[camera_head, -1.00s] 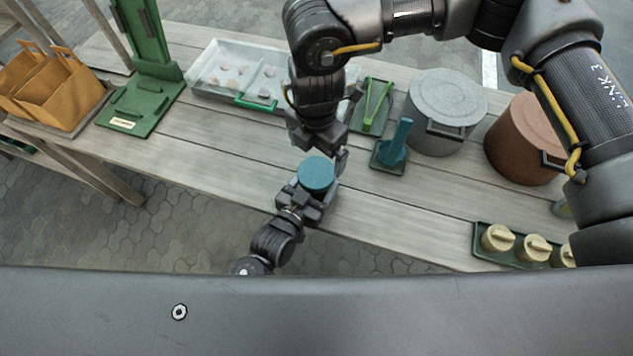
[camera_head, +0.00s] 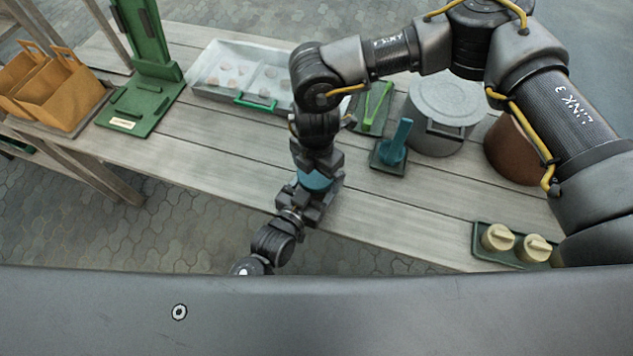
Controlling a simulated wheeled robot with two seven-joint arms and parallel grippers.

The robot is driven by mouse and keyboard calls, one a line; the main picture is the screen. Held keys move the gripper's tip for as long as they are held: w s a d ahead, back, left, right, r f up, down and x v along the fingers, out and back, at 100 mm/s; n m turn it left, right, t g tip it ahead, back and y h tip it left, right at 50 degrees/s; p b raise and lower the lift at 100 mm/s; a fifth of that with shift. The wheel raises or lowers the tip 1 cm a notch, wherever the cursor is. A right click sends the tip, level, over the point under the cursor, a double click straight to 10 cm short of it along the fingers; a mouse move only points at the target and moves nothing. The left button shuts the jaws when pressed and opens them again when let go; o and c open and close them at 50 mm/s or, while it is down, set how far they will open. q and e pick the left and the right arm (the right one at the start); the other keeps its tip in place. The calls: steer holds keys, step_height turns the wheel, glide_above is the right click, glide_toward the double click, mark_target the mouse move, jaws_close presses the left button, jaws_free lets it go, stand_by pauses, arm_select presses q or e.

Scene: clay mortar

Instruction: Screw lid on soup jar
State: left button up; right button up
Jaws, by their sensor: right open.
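A round teal lid (camera_head: 315,181) tops the soup jar near the front edge of the table. The jar's body is hidden beneath the lid and between the grippers. My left gripper (camera_head: 310,200) reaches in from below left and is shut on the jar, holding it upright. My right gripper (camera_head: 319,168) points down from above, directly over the teal lid. Its open fingers are at the lid and cover much of it. I cannot tell if they touch it.
A green tray (camera_head: 484,258) with cream-lidded jars (camera_head: 498,237) sits at the front right. A grey pot (camera_head: 445,110), a brown pot (camera_head: 512,150) and a teal-handled tool (camera_head: 396,143) stand at the right. The left-middle planks are clear.

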steer(key=c, duration=1)
steer(key=m, duration=0.5)
steer(key=o, duration=1.1)
steer(key=shift+c, duration=0.2)
steer(key=shift+r, duration=2.3)
steer(key=shift+c, duration=0.3)
